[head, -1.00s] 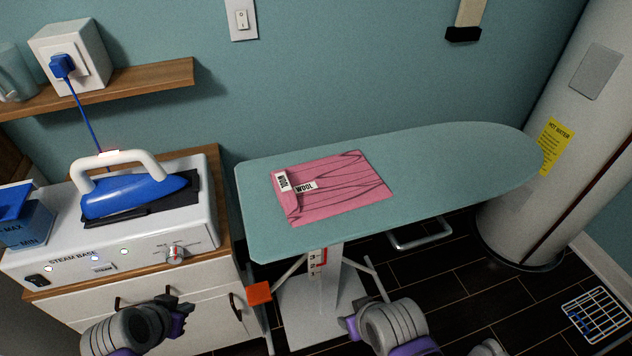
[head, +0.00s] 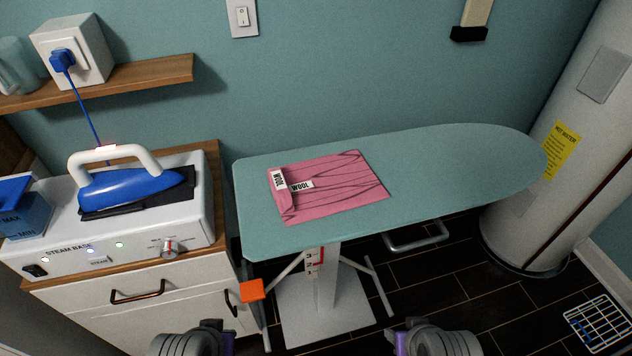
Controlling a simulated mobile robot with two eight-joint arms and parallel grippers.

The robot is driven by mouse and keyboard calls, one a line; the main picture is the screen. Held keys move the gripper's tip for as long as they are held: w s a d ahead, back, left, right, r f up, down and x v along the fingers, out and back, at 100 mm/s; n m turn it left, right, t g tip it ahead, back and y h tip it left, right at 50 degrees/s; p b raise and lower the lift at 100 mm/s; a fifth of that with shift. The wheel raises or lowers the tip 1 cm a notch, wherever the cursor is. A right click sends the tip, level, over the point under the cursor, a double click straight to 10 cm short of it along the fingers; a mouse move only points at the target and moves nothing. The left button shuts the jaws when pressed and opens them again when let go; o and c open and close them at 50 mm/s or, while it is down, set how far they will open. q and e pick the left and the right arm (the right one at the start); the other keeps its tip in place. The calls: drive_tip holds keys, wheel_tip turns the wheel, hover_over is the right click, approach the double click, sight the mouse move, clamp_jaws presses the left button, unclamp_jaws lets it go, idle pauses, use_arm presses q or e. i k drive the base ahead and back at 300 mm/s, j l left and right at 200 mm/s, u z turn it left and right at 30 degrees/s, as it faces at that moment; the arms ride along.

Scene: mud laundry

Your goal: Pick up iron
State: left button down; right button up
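The iron (head: 130,185) has a blue body and a white handle. It rests on a dark plate on top of the white steam base (head: 120,238) at the left. My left arm's end (head: 192,340) shows at the bottom edge, below the cabinet and well apart from the iron. My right arm's end (head: 436,338) shows at the bottom edge, below the ironing board. The fingers of both grippers are cut off or hidden, so their opening does not show.
The ironing board (head: 440,165) carries a folded pink garment (head: 335,190) with wool labels. A blue cord (head: 84,105) runs up to a plug on the shelf (head: 130,82). A blue water tank (head: 22,212) stands left of the iron. A white water heater (head: 560,120) stands at right.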

sight(99, 191)
drive_tip(key=u, duration=1.35)
